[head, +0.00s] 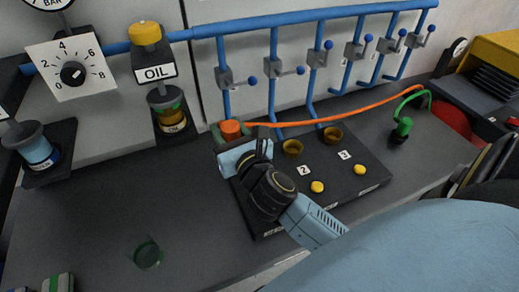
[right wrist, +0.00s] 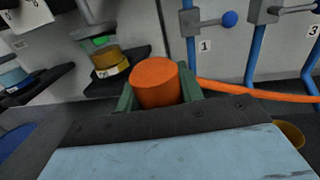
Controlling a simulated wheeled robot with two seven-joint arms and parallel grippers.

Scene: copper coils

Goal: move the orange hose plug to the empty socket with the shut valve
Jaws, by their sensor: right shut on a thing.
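The orange hose plug (head: 230,128) is between the green fingers of my right gripper (head: 231,134), which is shut on it. It is upright at the far left of the dark socket board (head: 262,229); its lower end is hidden, so I cannot tell if it is seated. In the right wrist view the plug (right wrist: 156,82) stands between the fingers. Two empty brown sockets, the middle (head: 292,147) and the right (head: 333,135), are on the board. The levers of valve 1 (head: 226,77) and valve 2 (head: 276,69) lie across their pipes; valve 3's (head: 318,58) points more upward. My left gripper is out of view.
An orange hose (head: 352,114) runs right from the plug behind the sockets. A green plug (head: 402,128) stands at the right. Yellow knobs (head: 317,187) sit in front of the sockets. The OIL station (head: 165,100) is behind left. The bench's left middle is mostly clear.

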